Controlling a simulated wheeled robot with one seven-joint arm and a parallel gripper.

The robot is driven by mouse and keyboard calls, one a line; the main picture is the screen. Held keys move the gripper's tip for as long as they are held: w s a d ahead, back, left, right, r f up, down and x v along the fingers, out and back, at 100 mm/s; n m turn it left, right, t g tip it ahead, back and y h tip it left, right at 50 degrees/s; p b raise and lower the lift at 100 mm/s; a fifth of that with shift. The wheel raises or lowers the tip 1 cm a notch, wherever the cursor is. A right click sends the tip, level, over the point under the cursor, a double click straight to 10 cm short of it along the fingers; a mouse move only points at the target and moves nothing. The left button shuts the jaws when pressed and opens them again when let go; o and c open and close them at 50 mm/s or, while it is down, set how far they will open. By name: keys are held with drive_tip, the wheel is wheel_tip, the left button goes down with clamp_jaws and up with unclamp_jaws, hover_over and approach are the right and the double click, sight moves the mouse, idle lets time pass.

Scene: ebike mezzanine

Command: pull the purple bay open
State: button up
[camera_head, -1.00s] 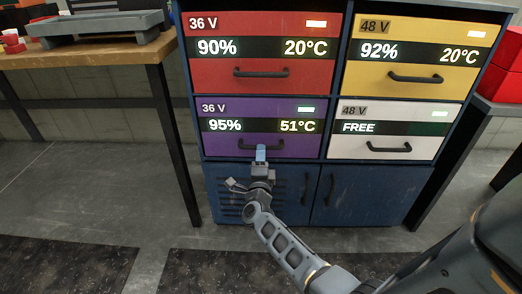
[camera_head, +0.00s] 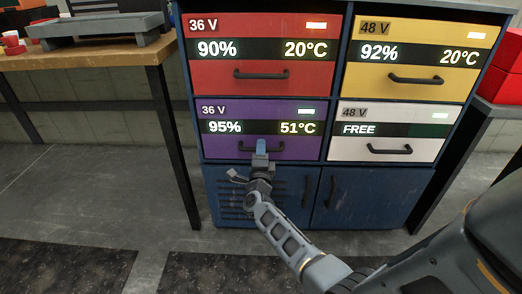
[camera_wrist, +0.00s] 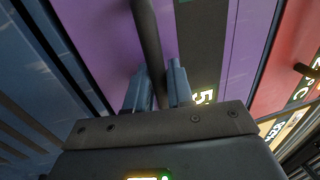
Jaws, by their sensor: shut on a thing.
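The purple bay (camera_head: 220,145) is the lower left drawer of the cabinet, marked 36 V, 95% and 51°C. Its front looks flush with the cabinet, as far as the head view shows. My gripper (camera_head: 261,147) is at the middle of its dark bar handle (camera_head: 246,148). In the wrist view the two blue-grey fingers of my gripper (camera_wrist: 158,85) stand on either side of the handle (camera_wrist: 147,40) and are shut on it. The purple front (camera_wrist: 95,40) fills the space behind. My fingers hide part of the handle in the head view.
A red bay (camera_head: 215,75) is above, a yellow bay (camera_head: 380,88) at upper right, and a white bay (camera_head: 350,148) marked FREE beside it. Blue cabinet doors (camera_head: 350,200) are below. A wooden table (camera_head: 100,58) stands left. The floor in front is clear.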

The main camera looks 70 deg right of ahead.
drive_tip(key=shift+a, duration=0.1)
clamp_jaws()
drive_tip(key=r+p+v, duration=0.1)
drive_tip(key=p+v, duration=0.1)
drive_tip(key=v, duration=0.7)
drive_tip(key=r+p+v, duration=0.2)
drive_tip(key=p+v, duration=0.1)
drive_tip(key=v, duration=0.6)
drive_tip(key=shift+s+a+r, duration=0.25)
drive_tip(key=shift+s+a, duration=0.1)
drive_tip(key=shift+a, duration=0.15)
drive_tip(key=o, duration=0.7)
unclamp_jaws()
drive_tip(key=shift+p, duration=0.3)
drive_tip(key=shift+v, duration=3.95)
